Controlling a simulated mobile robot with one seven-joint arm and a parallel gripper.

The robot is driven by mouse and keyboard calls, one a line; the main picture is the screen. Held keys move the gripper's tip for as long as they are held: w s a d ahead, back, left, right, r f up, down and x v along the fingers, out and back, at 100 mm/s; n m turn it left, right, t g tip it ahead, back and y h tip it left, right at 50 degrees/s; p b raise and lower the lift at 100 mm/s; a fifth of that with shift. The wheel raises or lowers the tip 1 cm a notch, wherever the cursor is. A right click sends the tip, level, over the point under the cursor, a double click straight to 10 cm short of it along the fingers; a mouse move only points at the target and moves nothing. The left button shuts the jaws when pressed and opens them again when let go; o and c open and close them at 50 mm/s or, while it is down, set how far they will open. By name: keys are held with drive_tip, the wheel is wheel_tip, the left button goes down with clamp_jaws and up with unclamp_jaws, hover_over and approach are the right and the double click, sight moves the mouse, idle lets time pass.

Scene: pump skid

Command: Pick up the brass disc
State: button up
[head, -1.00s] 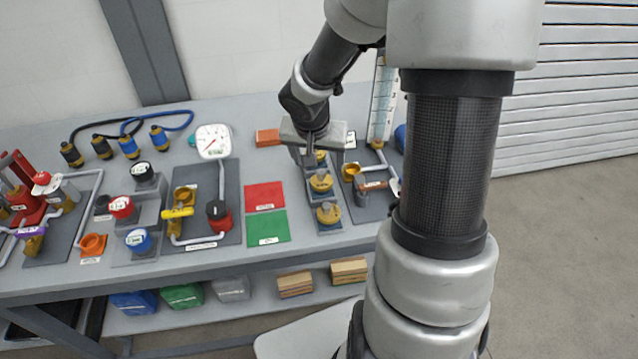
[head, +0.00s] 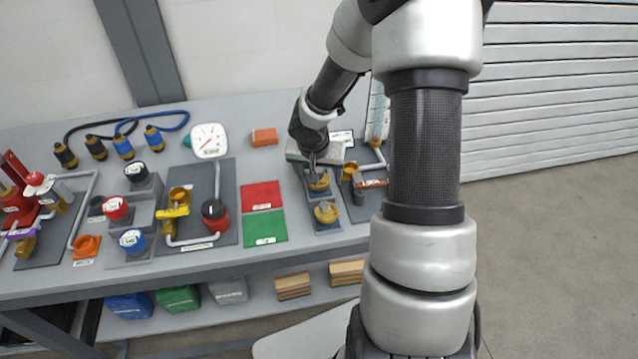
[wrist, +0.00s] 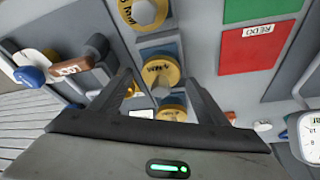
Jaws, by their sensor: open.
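Brass discs with raised grey centres sit in a row on blue-grey blocks at the right of the bench. In the head view, one disc (head: 318,182) is just below my gripper (head: 313,168) and another disc (head: 326,212) is nearer the front edge. The wrist view shows three: a top disc (wrist: 143,12), a middle disc (wrist: 160,70) and a lower disc (wrist: 170,113). My gripper (wrist: 158,79) is open, its fingertips on either side of the middle disc in that view. I cannot tell their height above it. The lower disc is partly hidden behind my gripper.
A red card (head: 262,196) and a green card (head: 265,228) lie left of the discs. A brown-handled valve (head: 370,183) stands close on the right. An orange block (head: 265,137) and a gauge (head: 209,140) are behind to the left.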

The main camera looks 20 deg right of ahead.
sight(319, 171)
drive_tip(key=c, duration=1.3)
wheel_tip(319, 171, up, 10)
drive_tip(key=p, duration=0.3)
